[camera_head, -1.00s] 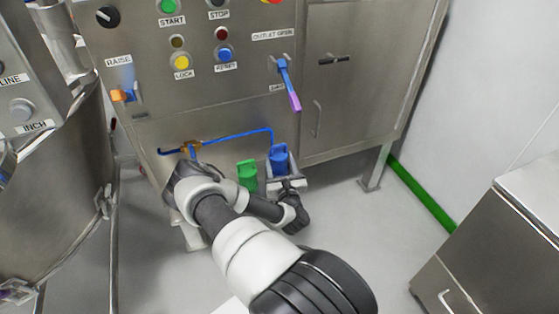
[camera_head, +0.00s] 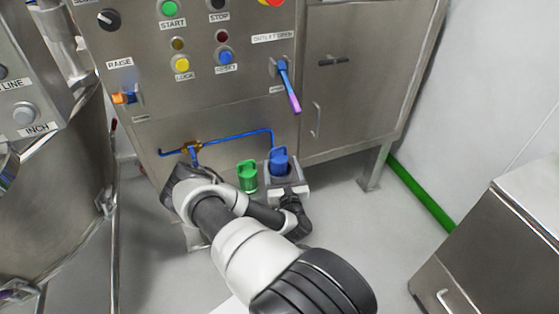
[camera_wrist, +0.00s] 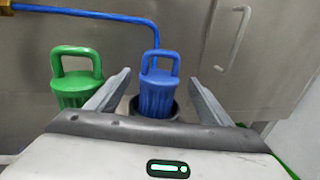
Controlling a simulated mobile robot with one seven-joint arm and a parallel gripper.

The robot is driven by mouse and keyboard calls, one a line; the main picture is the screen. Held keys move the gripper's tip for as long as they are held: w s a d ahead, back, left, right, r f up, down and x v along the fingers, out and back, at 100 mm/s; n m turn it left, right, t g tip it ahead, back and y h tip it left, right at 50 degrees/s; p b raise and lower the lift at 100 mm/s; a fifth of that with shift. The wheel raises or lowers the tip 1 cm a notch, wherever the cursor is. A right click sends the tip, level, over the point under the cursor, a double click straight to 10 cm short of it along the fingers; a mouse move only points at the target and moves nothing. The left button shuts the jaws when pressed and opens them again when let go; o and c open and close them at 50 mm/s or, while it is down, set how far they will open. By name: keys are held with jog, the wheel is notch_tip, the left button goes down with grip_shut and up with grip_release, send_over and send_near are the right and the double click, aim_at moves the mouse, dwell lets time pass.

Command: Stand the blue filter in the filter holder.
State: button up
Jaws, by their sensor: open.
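The blue filter (camera_head: 279,161) stands upright in the filter holder (camera_head: 284,178) at the foot of the steel cabinet. In the wrist view the blue filter (camera_wrist: 158,88) has its loop handle up, and its lower end is inside the dark round cup of the holder (camera_wrist: 172,113). My gripper (camera_wrist: 160,90) is open, with one finger on each side of the filter and a gap to each. In the head view the gripper is just in front of the holder, its fingers hard to make out.
A green filter (camera_head: 247,176) with a loop handle stands left of the holder; it also shows in the wrist view (camera_wrist: 77,78). A blue pipe (camera_head: 235,135) runs along the cabinet above and ends over the blue filter. Open floor (camera_head: 345,215) lies to the right.

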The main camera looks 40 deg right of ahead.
jog(key=p+v, duration=0.1)
jog(key=v, duration=0.8)
jog(key=shift+p, duration=0.3)
jog(key=shift+r, duration=0.1)
